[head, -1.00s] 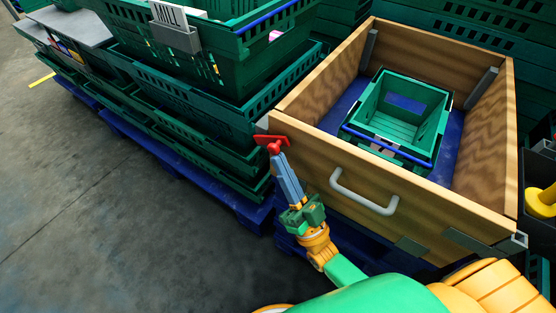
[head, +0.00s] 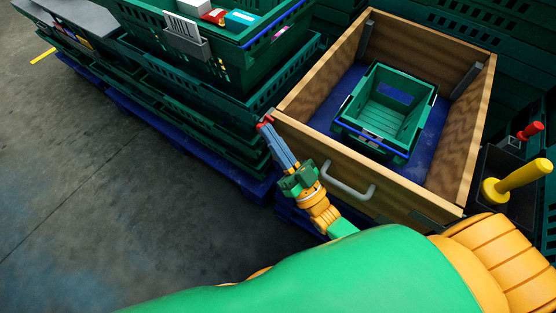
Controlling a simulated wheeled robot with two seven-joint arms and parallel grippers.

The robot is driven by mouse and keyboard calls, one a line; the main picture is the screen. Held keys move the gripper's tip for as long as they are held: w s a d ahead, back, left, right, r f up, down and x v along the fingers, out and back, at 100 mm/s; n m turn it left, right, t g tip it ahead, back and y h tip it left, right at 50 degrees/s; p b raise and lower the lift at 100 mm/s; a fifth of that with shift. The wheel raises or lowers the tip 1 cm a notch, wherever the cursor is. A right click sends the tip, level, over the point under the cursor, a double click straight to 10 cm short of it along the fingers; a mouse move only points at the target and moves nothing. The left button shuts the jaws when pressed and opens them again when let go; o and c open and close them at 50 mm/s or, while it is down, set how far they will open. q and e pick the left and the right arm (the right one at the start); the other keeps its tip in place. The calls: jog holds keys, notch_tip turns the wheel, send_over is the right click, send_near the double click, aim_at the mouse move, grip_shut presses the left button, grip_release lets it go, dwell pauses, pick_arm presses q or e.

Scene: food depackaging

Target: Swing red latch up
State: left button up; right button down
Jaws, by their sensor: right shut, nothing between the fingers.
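The wooden box (head: 300,150) has a front panel with a light grey handle (head: 348,180). The red latch (head: 267,119) is at the panel's upper left corner. Only a small red part of it shows, mostly covered by my right gripper (head: 266,130). The right gripper's blue-grey fingers are shut and empty, with their tips at the latch. They appear to touch it, though contact is hard to confirm. The latch's exact angle is hidden. My left gripper is not in view.
A green crate (head: 427,112) sits inside the box on a blue base (head: 431,140). Stacked green crates (head: 230,100) stand close to the left of the latch. A yellow-handled object (head: 524,178) and a red-handled one (head: 531,131) are at right. The floor at left is clear.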

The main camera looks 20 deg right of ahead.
jog(key=shift+w+a+r, duration=0.3)
jog(key=shift+w, duration=0.05)
dwell(1.3)
jog(key=b+v, duration=0.1)
jog(key=v, duration=0.6)
dwell(0.3)
